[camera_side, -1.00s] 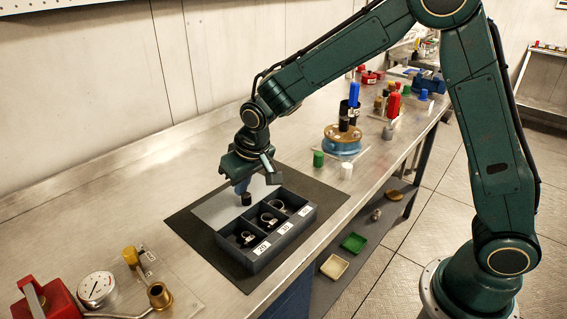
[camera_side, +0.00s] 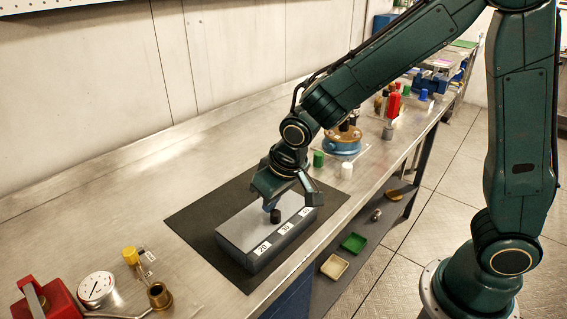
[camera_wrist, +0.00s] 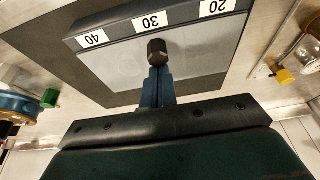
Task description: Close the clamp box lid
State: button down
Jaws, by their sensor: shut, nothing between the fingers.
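The clamp box (camera_side: 262,250) sits on a dark mat (camera_side: 195,212), with labels 20, 30 and 40 along its front. Its grey lid (camera_side: 245,228) lies flat over the compartments, and the clamps inside are hidden. A black knob (camera_side: 275,216) stands on the lid near the front edge. My gripper (camera_side: 271,206) is shut, just above and behind the knob. In the wrist view, the closed blue fingers (camera_wrist: 156,92) reach to the knob (camera_wrist: 157,52) over the lid (camera_wrist: 110,68). I cannot tell whether the fingertips touch the knob.
To the left are a gauge (camera_side: 97,288), a red block (camera_side: 45,300) and a brass fitting (camera_side: 159,294). A green cap (camera_side: 318,158) and a white cap (camera_side: 346,170) stand behind the mat to the right.

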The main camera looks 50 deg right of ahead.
aim_at(254, 205)
jog(key=shift+s+f, duration=0.1)
jog(key=shift+f, duration=0.1)
jog(key=shift+w+r, duration=0.15)
jog(key=shift+w, duration=1.85)
jog(key=shift+r, duration=0.3)
jog(key=v, duration=0.9)
jog(key=shift+r, duration=0.25)
jog(key=s+d+r, duration=0.1)
jog(key=s+d, duration=0.2)
jog(key=s, duration=0.4)
jog(key=s+d+r+t, duration=0.1)
jog(key=s+d+r, duration=0.1)
jog(key=s+d, duration=0.2)
jog(key=s+d+r, duration=0.2)
jog(key=s+d, duration=0.1)
jog(key=s, duration=0.7)
jog(key=shift+s+d+t, duration=0.3)
jog(key=shift+s+d, duration=0.05)
jog(key=shift+d, duration=0.05)
